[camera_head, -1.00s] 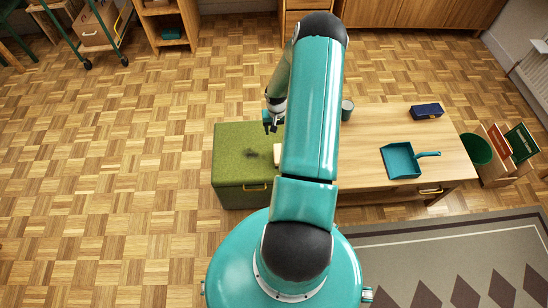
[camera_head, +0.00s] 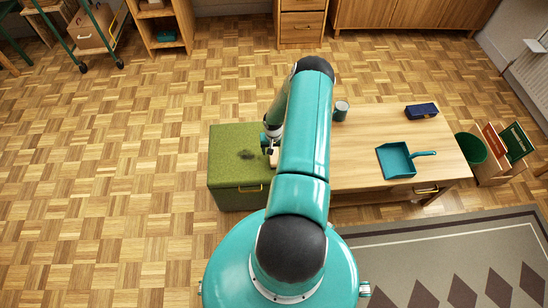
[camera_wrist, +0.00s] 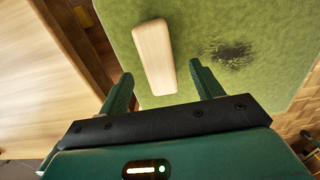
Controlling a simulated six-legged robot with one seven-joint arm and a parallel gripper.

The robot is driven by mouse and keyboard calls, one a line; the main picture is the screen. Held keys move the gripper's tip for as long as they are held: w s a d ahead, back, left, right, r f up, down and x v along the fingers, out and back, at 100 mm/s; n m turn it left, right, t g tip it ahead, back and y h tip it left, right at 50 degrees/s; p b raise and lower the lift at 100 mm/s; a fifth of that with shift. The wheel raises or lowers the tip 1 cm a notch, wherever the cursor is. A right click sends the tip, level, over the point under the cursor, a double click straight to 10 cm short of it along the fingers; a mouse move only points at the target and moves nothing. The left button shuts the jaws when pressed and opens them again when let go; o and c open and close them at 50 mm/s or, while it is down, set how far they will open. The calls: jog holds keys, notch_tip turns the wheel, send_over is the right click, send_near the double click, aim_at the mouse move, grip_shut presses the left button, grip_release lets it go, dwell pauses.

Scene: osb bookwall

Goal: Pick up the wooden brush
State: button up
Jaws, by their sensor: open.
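The wooden brush (camera_wrist: 154,55) is a pale, rounded wooden block lying on the green top of the storage box (camera_wrist: 275,82) in the wrist view. A small pale part of it (camera_head: 273,159) shows beside my arm in the head view; the rest is hidden there. My gripper (camera_wrist: 162,88) is open, its two dark green fingers apart. In the wrist view the brush's near end appears between the fingertips, and neither finger is seen touching it. In the head view my gripper (camera_head: 269,149) is over the right part of the box.
A dark patch of debris (camera_head: 246,155) lies on the box top, left of the brush. A wooden table (camera_head: 360,140) adjoins on the right, holding a teal dustpan (camera_head: 395,160), a dark blue box (camera_head: 421,111) and a cup (camera_head: 341,111). The floor left of the box is clear.

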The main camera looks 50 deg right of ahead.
aim_at(274, 154)
jog(key=shift+d+f, duration=0.1)
jog(key=shift+f, duration=2.15)
jog(key=c, duration=1.2)
jog(key=shift+r, duration=0.1)
jog(key=shift+r, duration=0.4)
notch_tip(274, 154, up, 2)
jog(key=shift+r, duration=0.2)
jog(key=s+a+r, duration=0.1)
jog(key=r, duration=0.1)
jog(key=a+r, duration=0.2)
jog(key=s+a+r, duration=0.1)
jog(key=r, duration=0.1)
jog(key=shift+s+a+r, duration=0.1)
jog(key=shift+s+a, duration=0.15)
jog(key=shift+s, duration=0.1)
jog(key=s+a+r, duration=0.1)
jog(key=a, duration=0.1)
jog(key=s+a+r, duration=0.1)
jog(key=s+a, duration=0.1)
jog(key=a, duration=0.1)
jog(key=s+a+r, duration=0.1)
jog(key=a, duration=0.1)
jog(key=shift+s+a+r, duration=0.25)
jog(key=shift+a, duration=0.05)
